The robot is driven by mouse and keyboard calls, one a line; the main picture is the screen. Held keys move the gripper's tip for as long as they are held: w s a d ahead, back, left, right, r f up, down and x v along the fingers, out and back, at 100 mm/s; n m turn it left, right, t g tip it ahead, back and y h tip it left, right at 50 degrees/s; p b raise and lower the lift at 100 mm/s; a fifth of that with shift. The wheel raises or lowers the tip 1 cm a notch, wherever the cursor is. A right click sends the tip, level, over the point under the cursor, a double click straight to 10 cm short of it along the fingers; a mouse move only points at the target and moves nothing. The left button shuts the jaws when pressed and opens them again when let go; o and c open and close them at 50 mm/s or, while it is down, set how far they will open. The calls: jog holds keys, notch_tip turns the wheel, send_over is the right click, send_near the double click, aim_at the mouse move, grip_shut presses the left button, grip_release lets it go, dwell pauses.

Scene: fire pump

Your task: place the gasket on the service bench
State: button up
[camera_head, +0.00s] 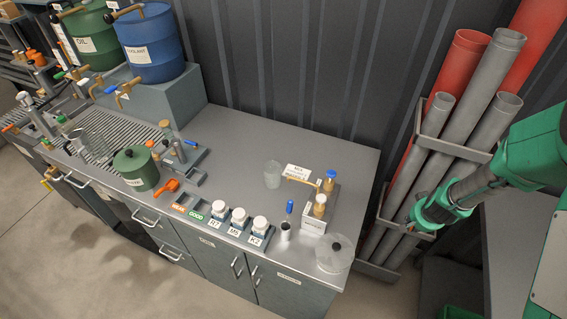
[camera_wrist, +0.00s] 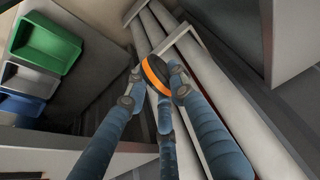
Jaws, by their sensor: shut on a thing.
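In the wrist view, my gripper (camera_wrist: 158,82) has its blue fingers closed around the gasket (camera_wrist: 155,75), a dark round piece with an orange band. The gasket is held at the fingertips, tilted, in front of the pipe rack. In the head view my green arm comes in at the right beside the pipes, and I cannot make out the fingers or the gasket there. A long grey bench (camera_head: 240,125) with a metal top stands left of the arm. I cannot read a label that names it the service bench.
On the bench stand a blue drum (camera_head: 152,50), a green pot (camera_head: 135,168), white-capped jars (camera_head: 238,217) and a clear container (camera_head: 333,253). Grey pipes (camera_head: 430,150) lean right of it. Its back right top is clear. The wrist view shows a green bin (camera_wrist: 47,45).

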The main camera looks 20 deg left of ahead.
jog(key=shift+r, duration=3.8)
notch_tip(320, 180, up, 17)
jog(key=s+a+n+g+y+b, duration=0.2)
jog(key=a+n, duration=0.5)
jog(key=a, duration=2.3)
jog(key=s+a+n+g+y+b, duration=0.1)
jog(key=s+a+n, duration=0.35)
jog(key=a, duration=0.75)
jog(key=s+a+n+y+b, duration=0.1)
jog(key=s+a+n, duration=0.1)
jog(key=s+a, duration=0.8)
jog(key=d+x, duration=0.1)
jog(key=x, duration=0.5)
jog(key=d+x, duration=0.1)
jog(key=x, duration=0.5)
jog(key=d+f+x, duration=0.1)
jog(key=x, duration=0.5)
jog(key=shift+f, duration=0.4)
jog(key=shift+w+a, duration=0.1)
